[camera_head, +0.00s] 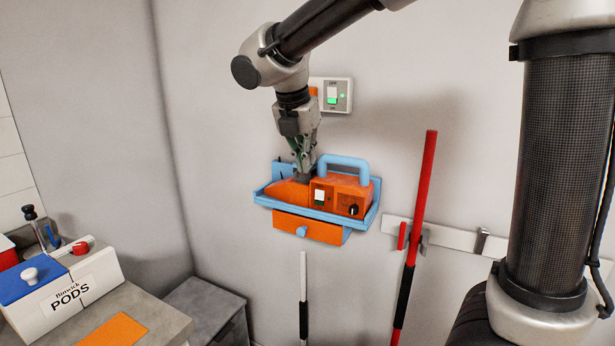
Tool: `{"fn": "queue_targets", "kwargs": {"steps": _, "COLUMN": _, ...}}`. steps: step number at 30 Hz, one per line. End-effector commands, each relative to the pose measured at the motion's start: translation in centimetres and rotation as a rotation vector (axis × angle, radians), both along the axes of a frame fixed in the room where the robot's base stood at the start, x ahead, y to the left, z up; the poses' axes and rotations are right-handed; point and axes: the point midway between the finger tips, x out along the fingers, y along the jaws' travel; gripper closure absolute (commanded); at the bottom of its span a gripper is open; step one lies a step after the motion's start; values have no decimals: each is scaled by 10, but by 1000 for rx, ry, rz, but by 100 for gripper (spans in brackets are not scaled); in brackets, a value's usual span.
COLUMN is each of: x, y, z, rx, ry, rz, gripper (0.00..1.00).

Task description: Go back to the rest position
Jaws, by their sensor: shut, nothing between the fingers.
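My gripper (303,171) points down in front of the wall, just above an orange device with a light-blue handle (343,161). Its fingers are shut with nothing seen between them. The fingertips are at or very near the top of the orange device (337,196); I cannot tell whether they touch it. The device sits in a light-blue wall tray (362,221) with an orange drawer (307,229) beneath. My arm reaches in from the top of the view. The gripper hides part of the device's left top.
A switch box (338,96) with a lit green light is on the wall behind my gripper. A red pole (416,225) leans at a rail (460,236). A PODS box (75,290) stands on the counter (160,318) at left. The wall space left of the tray is clear.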

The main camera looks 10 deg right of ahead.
Motion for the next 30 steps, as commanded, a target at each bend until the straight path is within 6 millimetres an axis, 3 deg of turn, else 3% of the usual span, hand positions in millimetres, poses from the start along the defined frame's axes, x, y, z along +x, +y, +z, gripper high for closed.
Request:
{"fn": "queue_targets", "kwargs": {"steps": 6, "x": -1, "y": 1, "z": 12, "rx": 0, "ry": 1, "rz": 1, "gripper": 100}}
{"fn": "queue_targets", "kwargs": {"steps": 15, "x": -1, "y": 1, "z": 12, "rx": 1, "ry": 0, "rz": -4, "gripper": 100}}
{"fn": "queue_targets", "kwargs": {"steps": 19, "x": -1, "y": 2, "z": 12, "rx": 34, "ry": -26, "rz": -102, "gripper": 100}}
{"fn": "queue_targets", "kwargs": {"steps": 23, "x": -10, "y": 4, "z": -4, "rx": 135, "ry": -59, "rz": -390, "gripper": 100}}
{"fn": "queue_targets", "kwargs": {"steps": 26, "x": -36, "y": -4, "z": -24, "rx": 235, "ry": -72, "rz": -706, "gripper": 100}}
{"fn": "queue_targets", "kwargs": {"steps": 30, "x": -86, "y": -57, "z": -37, "rx": 411, "ry": -109, "rz": -1276, "gripper": 100}}
